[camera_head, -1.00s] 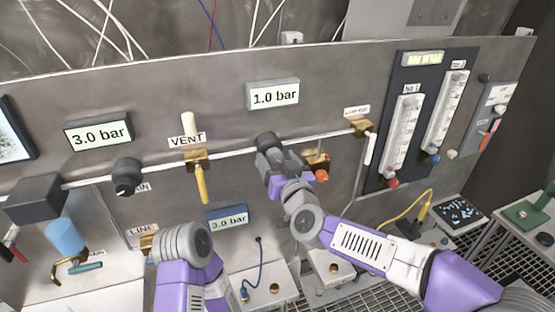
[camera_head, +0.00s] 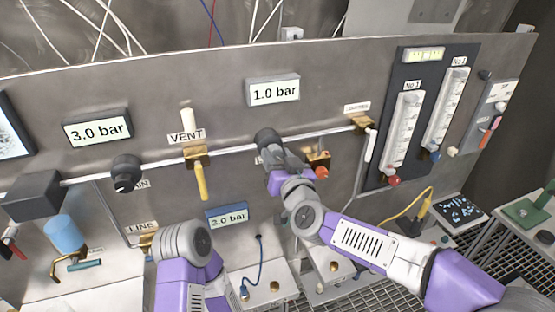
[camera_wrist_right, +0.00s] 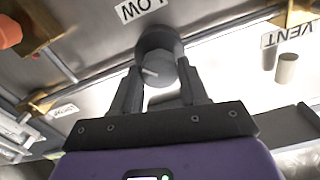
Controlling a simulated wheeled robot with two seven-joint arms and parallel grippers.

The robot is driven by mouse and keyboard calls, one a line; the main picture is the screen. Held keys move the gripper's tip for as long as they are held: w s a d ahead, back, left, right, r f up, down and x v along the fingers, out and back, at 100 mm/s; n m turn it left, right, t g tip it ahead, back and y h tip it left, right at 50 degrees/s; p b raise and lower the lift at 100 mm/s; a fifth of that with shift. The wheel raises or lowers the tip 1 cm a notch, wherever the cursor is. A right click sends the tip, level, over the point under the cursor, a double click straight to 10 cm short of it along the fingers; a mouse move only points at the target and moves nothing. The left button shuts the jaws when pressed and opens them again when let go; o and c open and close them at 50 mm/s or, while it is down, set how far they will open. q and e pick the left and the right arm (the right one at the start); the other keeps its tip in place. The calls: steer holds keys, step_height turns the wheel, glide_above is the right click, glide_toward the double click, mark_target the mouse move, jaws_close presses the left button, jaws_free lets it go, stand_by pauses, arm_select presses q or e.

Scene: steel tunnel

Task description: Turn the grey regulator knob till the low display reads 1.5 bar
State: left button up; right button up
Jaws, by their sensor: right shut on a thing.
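The grey regulator knob (camera_head: 267,138) sits on the pipe under a display (camera_head: 274,91) that reads 1.0 bar. In the right wrist view the knob (camera_wrist_right: 158,62) has a pale mark on its face, and a LOW label (camera_wrist_right: 141,9) sits beside it, upside down. My right gripper (camera_head: 275,155) reaches the knob from the front; in the wrist view its two fingers (camera_wrist_right: 160,88) are shut on the knob's sides. Part of my left arm shows at the bottom, but I do not see its gripper.
Another display (camera_head: 97,130) reads 3.0 bar, above a dark knob (camera_head: 125,172). A yellow vent handle (camera_head: 202,181) hangs left of the grey knob. A red-tipped brass valve (camera_head: 318,165) is close right of my right gripper. A small blue display (camera_head: 227,216) is below.

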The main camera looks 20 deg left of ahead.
steer(key=m+b, duration=0.3)
steer(key=m, duration=0.1)
steer(key=shift+f+m, duration=0.15)
steer(key=shift+m, duration=0.25)
steer(key=shift+m+b, duration=0.9)
steer(key=shift+m, duration=1.1)
steer(key=o, duration=1.1)
steer(key=shift+c, duration=0.2)
steer(key=shift+d, duration=0.1)
steer(key=b+v, duration=0.1)
steer(key=v, duration=0.6)
steer(key=shift+s, duration=0.25)
